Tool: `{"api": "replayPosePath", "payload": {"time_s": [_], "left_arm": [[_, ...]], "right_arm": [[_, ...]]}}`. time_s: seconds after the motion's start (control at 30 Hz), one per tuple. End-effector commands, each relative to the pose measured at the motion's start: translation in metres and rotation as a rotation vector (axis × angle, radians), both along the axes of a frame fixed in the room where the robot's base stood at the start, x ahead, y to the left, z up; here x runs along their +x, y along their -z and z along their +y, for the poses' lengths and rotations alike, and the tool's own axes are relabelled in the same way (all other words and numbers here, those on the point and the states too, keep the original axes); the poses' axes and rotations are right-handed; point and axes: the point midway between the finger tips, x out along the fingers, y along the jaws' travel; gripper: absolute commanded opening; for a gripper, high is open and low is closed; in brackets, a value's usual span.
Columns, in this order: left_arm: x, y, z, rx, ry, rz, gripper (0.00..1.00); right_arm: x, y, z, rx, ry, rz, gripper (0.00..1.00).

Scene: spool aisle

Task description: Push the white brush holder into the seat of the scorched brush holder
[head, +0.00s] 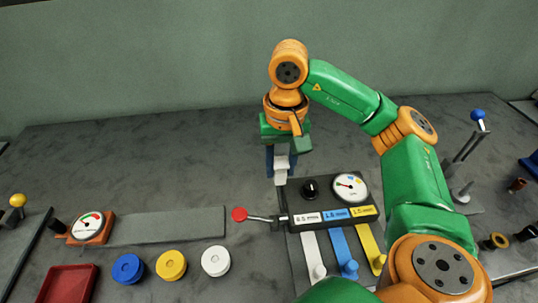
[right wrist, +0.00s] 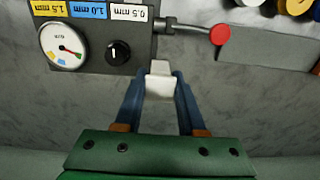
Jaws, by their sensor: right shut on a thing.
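My right gripper (head: 282,157) is shut on a small white block, the white brush holder (head: 281,175). It holds it at the back left corner of the black control box (head: 331,203). In the right wrist view the white holder (right wrist: 160,86) sits between the two blue fingers, its narrower end close beside the box edge (right wrist: 112,35). I cannot tell whether it touches the box. I cannot pick out a scorched brush holder or its seat. My left gripper is not in view.
The box carries a dial gauge (head: 350,187), a black knob (head: 310,188) and a red-ended lever (head: 240,214). White, blue (head: 343,252) and yellow strips run in front. Blue, yellow and white spools (head: 215,261) and a red tray (head: 67,287) lie left. The back left table is clear.

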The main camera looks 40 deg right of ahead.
Motion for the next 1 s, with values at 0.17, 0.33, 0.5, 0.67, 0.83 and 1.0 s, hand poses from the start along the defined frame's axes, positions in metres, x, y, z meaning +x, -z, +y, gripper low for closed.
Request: {"api": "replayPosePath", "payload": {"time_s": [0.17, 0.33, 0.5, 0.67, 0.83, 1.0], "left_arm": [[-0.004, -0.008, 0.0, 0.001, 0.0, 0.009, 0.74], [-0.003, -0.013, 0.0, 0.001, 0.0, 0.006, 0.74], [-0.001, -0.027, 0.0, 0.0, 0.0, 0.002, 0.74], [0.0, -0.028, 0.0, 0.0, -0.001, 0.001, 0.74], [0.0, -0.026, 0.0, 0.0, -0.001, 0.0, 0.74], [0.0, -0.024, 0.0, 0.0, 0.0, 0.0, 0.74]], "right_arm": [[0.05, 0.033, 0.002, -0.001, 0.0, 0.009, 0.0], [0.076, 0.064, 0.002, 0.001, -0.001, 0.003, 0.0], [0.083, 0.09, 0.001, -0.002, -0.002, 0.006, 0.0], [0.084, 0.105, 0.001, -0.001, -0.002, 0.0, 0.0], [0.084, 0.106, 0.001, -0.001, -0.001, 0.0, 0.0], [0.084, 0.108, 0.001, -0.001, -0.001, 0.0, 0.58]]}}
